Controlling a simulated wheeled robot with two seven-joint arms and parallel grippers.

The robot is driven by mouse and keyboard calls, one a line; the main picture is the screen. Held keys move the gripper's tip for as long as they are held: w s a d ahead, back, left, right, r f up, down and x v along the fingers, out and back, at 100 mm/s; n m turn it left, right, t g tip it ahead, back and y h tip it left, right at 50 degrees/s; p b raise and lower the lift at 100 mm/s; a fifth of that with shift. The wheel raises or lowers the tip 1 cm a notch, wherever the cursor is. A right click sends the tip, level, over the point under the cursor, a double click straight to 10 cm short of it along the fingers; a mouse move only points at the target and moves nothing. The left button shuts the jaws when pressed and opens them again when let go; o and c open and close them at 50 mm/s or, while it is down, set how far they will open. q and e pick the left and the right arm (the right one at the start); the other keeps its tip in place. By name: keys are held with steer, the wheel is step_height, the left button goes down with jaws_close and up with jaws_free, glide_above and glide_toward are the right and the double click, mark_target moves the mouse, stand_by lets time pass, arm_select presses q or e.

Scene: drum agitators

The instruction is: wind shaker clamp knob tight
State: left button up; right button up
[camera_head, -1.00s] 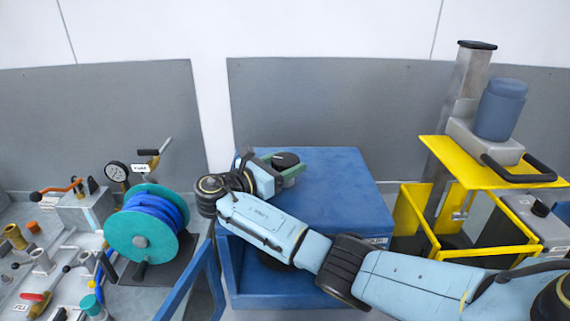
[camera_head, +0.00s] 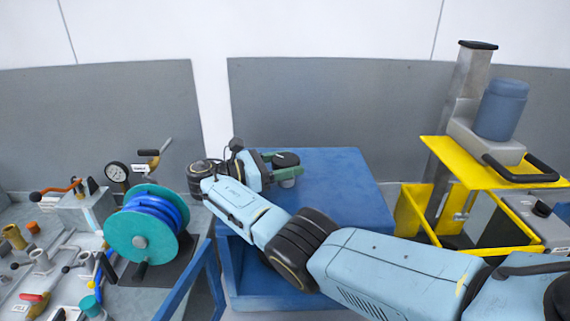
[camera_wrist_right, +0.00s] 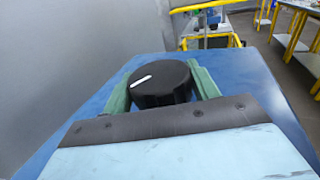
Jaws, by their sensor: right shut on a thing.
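The black clamp knob (camera_head: 286,158) stands on a short grey base at the back left of the blue box's top (camera_head: 335,185). My right gripper (camera_head: 287,170) reaches it from the left, and its green fingers are shut on the knob's sides. In the right wrist view the round knob (camera_wrist_right: 161,84) sits between the two green fingers (camera_wrist_right: 163,88), with a white pointer line on its top face slanting to the left. The wrist housing hides the knob's lower front. My left gripper is not in view.
A teal reel (camera_head: 141,236) with blue hose stands left of the blue box. A yellow frame (camera_head: 490,163) carrying a blue-grey drum (camera_head: 501,108) stands at the right. The box's top right of the knob is clear.

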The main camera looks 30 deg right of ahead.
steer(key=shift+r, duration=0.15)
steer(key=o, duration=1)
steer(key=shift+c, duration=0.2)
